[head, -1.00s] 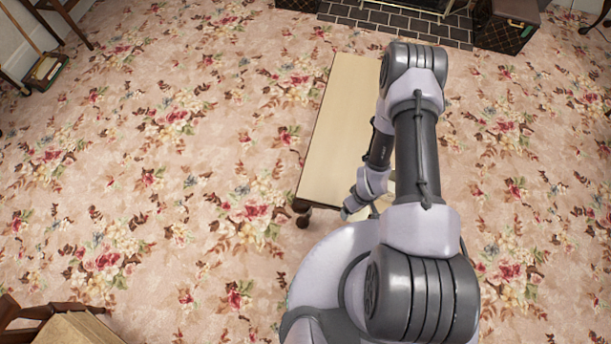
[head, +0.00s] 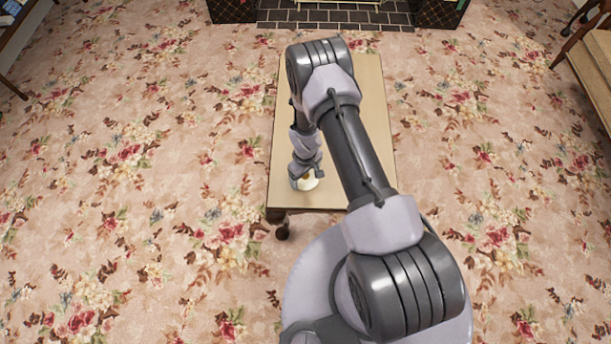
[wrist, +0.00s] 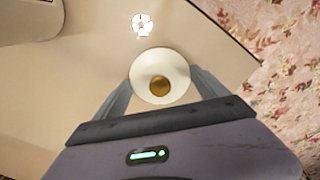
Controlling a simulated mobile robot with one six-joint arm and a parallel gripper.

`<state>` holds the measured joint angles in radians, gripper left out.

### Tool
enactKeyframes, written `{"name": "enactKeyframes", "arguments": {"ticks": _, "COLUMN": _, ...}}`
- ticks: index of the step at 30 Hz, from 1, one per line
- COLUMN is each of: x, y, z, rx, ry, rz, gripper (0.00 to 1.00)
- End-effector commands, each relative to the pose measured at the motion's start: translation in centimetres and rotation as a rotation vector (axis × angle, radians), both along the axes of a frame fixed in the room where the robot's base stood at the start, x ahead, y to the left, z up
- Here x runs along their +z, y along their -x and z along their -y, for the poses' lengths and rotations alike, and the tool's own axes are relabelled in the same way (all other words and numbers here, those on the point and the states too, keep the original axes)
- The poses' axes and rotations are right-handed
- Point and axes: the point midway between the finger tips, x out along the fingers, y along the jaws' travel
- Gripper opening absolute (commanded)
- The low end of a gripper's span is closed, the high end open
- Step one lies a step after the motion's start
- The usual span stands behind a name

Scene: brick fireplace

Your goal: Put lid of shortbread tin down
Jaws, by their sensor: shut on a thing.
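A round white lid (wrist: 150,62) with a gold-brown centre sits between the two grey fingers of my gripper (wrist: 162,84) in the wrist view. My gripper is shut on it. In the head view the white lid (head: 309,184) shows just below my gripper (head: 304,176), over the near left part of the cream table (head: 363,120). I cannot tell whether the lid touches the tabletop. No tin body can be made out under it.
A small white round thing with a pattern (wrist: 142,24) lies beyond the lid in the wrist view. The visible tabletop is otherwise bare; my arm hides part of it. A tiled hearth (head: 335,17) lies past the far end. Flowered carpet (head: 150,180) surrounds the table.

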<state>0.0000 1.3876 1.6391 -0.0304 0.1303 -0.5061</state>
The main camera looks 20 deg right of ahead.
Motion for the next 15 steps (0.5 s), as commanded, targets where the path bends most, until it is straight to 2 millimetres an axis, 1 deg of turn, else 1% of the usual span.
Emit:
{"name": "enactKeyframes", "arguments": {"ticks": 4, "x": -0.45, "y": 0.03, "z": 0.00, "rx": 0.000, "ry": 0.000, "rz": 0.000, "gripper": 0.45}}
{"name": "enactKeyframes", "arguments": {"ticks": 5, "x": -0.33, "y": 0.03, "z": 0.00, "rx": 0.000, "ry": 0.000, "rz": 0.000, "gripper": 0.89}}
{"name": "enactKeyframes", "arguments": {"ticks": 6, "x": -0.28, "y": 0.03, "z": 0.00, "rx": 0.000, "ry": 0.000, "rz": 0.000, "gripper": 0.97}}
{"name": "enactKeyframes", "arguments": {"ticks": 7, "x": -0.27, "y": 0.03, "z": 0.00, "rx": 0.000, "ry": 0.000, "rz": 0.000, "gripper": 1.00}}
{"name": "enactKeyframes", "arguments": {"ticks": 13, "x": -0.19, "y": 0.04, "z": 0.01, "rx": 0.000, "ry": 0.000, "rz": 0.000, "gripper": 1.00}}
{"name": "enactKeyframes", "arguments": {"ticks": 15, "x": 0.50, "y": 0.02, "z": 0.00, "rx": 0.000, "ry": 0.000, "rz": 0.000, "gripper": 1.00}}
